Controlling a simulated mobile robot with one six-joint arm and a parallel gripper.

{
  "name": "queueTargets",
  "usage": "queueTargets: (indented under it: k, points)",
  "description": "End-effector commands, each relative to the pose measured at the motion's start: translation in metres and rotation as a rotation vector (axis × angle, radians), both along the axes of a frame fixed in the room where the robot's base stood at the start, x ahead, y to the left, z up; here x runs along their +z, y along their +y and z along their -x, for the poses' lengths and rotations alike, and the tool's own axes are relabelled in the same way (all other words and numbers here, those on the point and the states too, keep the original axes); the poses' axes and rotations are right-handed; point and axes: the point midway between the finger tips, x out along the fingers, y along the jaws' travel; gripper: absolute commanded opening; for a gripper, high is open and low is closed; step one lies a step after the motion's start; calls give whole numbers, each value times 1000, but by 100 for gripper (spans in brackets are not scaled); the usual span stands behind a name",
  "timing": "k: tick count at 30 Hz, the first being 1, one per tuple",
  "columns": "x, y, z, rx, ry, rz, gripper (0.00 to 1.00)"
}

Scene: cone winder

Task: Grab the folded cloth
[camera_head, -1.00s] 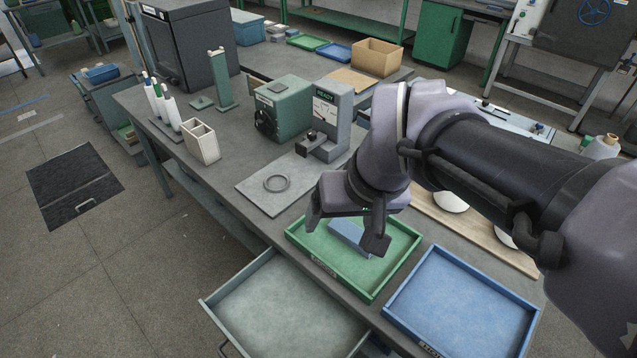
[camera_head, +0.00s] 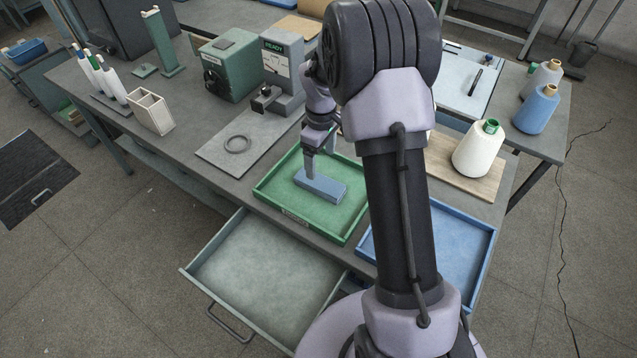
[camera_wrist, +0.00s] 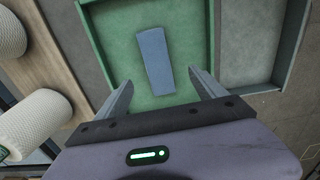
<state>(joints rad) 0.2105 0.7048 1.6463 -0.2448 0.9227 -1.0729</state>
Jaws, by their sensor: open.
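The folded cloth (camera_head: 320,186) is a flat blue-grey oblong lying in the green tray (camera_head: 348,236). In the wrist view the cloth (camera_wrist: 154,60) lies ahead of the fingertips, roughly between their lines, in the green tray (camera_wrist: 98,44). My gripper (camera_head: 320,160) is over the tray, close above the cloth's far left part in the head view. In the wrist view my gripper (camera_wrist: 162,88) is open, with its two fingers spread wider than the cloth and nothing between them.
A blue tray (camera_head: 466,212) stands right of the green one, partly behind my arm. An open drawer (camera_head: 262,270) juts out in front of the bench. A grey plate with a ring (camera_head: 237,144) lies left. White and blue yarn cones (camera_head: 480,150) stand at right.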

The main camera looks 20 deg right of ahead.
Motion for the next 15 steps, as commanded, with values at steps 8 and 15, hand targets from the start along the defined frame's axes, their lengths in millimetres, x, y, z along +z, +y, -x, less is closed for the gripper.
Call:
queueTargets:
  k: [8,15]
  points:
    - [-59,0,0,-2,0,0,80]
    - [-94,-4,-7,-3,1,-1,80]
